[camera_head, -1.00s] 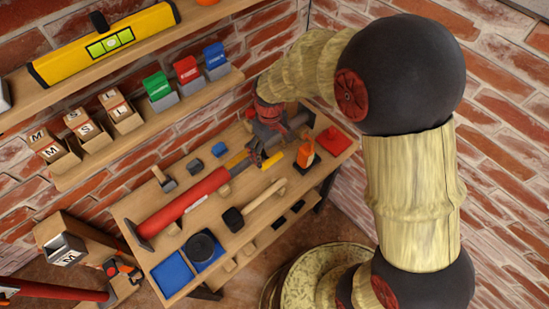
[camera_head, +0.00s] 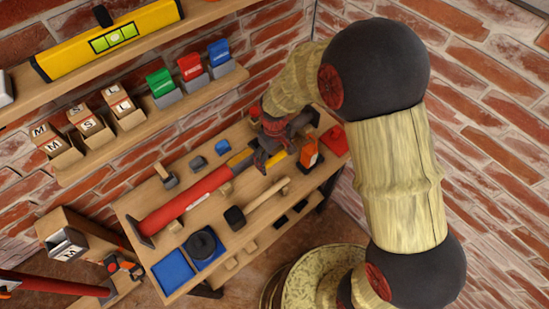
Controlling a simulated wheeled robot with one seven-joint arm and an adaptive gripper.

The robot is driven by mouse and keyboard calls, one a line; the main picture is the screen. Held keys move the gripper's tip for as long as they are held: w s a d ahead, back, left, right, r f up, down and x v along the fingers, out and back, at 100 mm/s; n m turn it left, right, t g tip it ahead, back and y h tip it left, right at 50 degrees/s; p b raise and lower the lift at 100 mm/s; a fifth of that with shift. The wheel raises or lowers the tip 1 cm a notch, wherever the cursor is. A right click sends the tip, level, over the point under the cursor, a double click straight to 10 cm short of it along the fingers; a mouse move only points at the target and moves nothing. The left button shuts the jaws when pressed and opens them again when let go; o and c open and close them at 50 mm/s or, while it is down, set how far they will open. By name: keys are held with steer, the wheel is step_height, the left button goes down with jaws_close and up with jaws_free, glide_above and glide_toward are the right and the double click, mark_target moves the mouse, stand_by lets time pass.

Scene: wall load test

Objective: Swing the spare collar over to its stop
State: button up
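I cannot make out which part is the spare collar; it may be hidden by my gripper or too small. My gripper (camera_head: 264,160) is dark and small at the far right part of the wooden bench (camera_head: 222,202). Its fingers point down over the yellow-and-dark end of a long red bar tool (camera_head: 190,200). The fingers partly cover that end. I cannot tell whether they touch anything or how far apart they are. An orange-and-dark block (camera_head: 309,154) stands just right of my gripper, and a red pad (camera_head: 334,140) lies beyond it.
A dark-headed mallet (camera_head: 256,204) lies in front of the red bar. A blue pad (camera_head: 172,272) and a black round piece (camera_head: 202,244) are at the bench's near left. A shelf (camera_head: 150,132) with bins and a yellow level (camera_head: 108,40) run along the brick wall.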

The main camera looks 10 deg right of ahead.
steer(key=c, duration=1.4)
